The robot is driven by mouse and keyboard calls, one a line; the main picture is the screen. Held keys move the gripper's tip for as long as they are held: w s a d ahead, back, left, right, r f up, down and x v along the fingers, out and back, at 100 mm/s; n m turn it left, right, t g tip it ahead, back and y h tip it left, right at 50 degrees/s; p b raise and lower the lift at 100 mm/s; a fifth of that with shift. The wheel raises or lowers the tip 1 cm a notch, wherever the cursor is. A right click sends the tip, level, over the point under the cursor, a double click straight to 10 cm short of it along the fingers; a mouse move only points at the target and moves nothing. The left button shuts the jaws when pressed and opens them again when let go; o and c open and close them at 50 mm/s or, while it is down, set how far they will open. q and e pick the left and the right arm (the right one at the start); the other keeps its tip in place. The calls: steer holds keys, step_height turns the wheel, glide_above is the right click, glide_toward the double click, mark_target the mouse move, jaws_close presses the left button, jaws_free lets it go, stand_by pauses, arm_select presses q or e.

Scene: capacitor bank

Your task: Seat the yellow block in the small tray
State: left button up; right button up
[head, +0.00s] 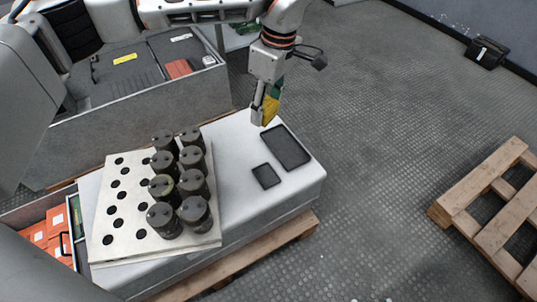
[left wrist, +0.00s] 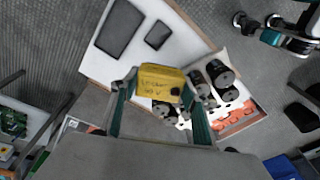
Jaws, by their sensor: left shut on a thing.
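My left gripper (head: 266,112) is shut on the yellow block (head: 270,109) near the table's back edge. In the left wrist view the yellow block (left wrist: 160,80), with dark handwriting and a dark spot, sits between the fingers of the left gripper (left wrist: 158,92). My right gripper cannot be made out in either view.
A larger dark tray (head: 286,147) lies beside the small one. A white perforated plate (head: 128,205) with several dark capacitors (head: 180,180) stands to the left on the white table (head: 232,150). A wooden pallet (head: 490,215) lies on the open floor at right.

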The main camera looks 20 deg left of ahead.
arm_select(q)
step_height(320, 180, down, 21)
steer(key=n, duration=0.6)
steer(key=n+h+b, duration=0.1)
steer(key=n, duration=0.5)
steer(key=shift+s+a+r+n+h, duration=0.1)
steer(key=shift+r+n+h, duration=0.1)
steer(key=shift+n+h, duration=0.1)
steer(key=shift+f, duration=0.4)
steer(key=shift+f+b, duration=0.6)
steer(key=shift+f, duration=0.2)
steer(key=shift+f+b, duration=0.5)
steer(key=shift+f, duration=0.3)
arm_select(e)
steer(key=shift+w+a+r+m+t+y, duration=0.2)
steer(key=shift+w+a+r+m, duration=0.1)
steer(key=shift+a+r, duration=0.35)
steer(key=shift+w+a+r+m+t+y, duration=0.2)
steer(key=shift+w+a+r+m, duration=0.15)
steer(key=shift+a, duration=0.35)
steer(key=shift+s+f, duration=0.1)
steer(key=shift+s, duration=0.1)
arm_select(q)
steer(key=shift+r+p, duration=0.1)
steer(key=shift+p, duration=0.3)
arm_select(e)
steer(key=shift+w+r, duration=0.35)
steer(key=shift+r, duration=0.4)
